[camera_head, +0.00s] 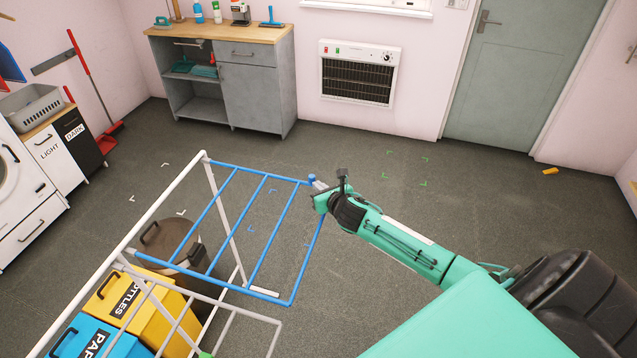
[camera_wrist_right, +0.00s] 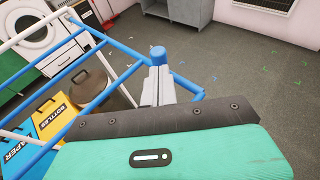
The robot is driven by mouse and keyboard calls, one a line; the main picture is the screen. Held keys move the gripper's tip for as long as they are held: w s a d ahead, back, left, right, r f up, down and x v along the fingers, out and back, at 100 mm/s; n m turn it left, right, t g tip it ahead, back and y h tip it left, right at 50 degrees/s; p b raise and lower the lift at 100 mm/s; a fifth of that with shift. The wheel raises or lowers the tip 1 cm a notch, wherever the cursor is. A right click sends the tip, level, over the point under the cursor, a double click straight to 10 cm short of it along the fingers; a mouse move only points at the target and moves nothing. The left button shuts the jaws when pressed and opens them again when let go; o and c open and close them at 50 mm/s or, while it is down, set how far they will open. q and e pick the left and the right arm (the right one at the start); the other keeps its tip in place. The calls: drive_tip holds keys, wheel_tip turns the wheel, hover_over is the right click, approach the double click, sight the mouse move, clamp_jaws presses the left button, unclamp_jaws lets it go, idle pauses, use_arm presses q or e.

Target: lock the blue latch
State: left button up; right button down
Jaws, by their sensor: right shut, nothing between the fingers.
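A blue barred gate (camera_head: 264,179) extends from a white tube frame (camera_head: 165,203) at the left of the head view. A short blue knob (camera_head: 312,179), which looks like the latch, stands on the gate's far right corner. It shows in the right wrist view as a blue cap (camera_wrist_right: 158,53) just beyond my fingertips. My right gripper (camera_head: 318,186) is shut and empty, with its grey fingers (camera_wrist_right: 158,72) together right at the knob. I cannot tell whether they touch it. The fingers hide the knob's lower part in the wrist view. My left gripper is not in view.
A brown round bin (camera_head: 168,240), a yellow bottles bin (camera_head: 135,305) and a blue paper bin (camera_head: 95,335) stand by the white frame. A grey cabinet (camera_head: 253,88) and a wall heater (camera_head: 360,73) are at the back.

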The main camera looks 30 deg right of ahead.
drive_tip(key=shift+w, duration=0.4)
drive_tip(key=shift+w+a+r, duration=0.1)
drive_tip(key=shift+w+a, duration=1.05)
drive_tip(key=shift+w, duration=0.2)
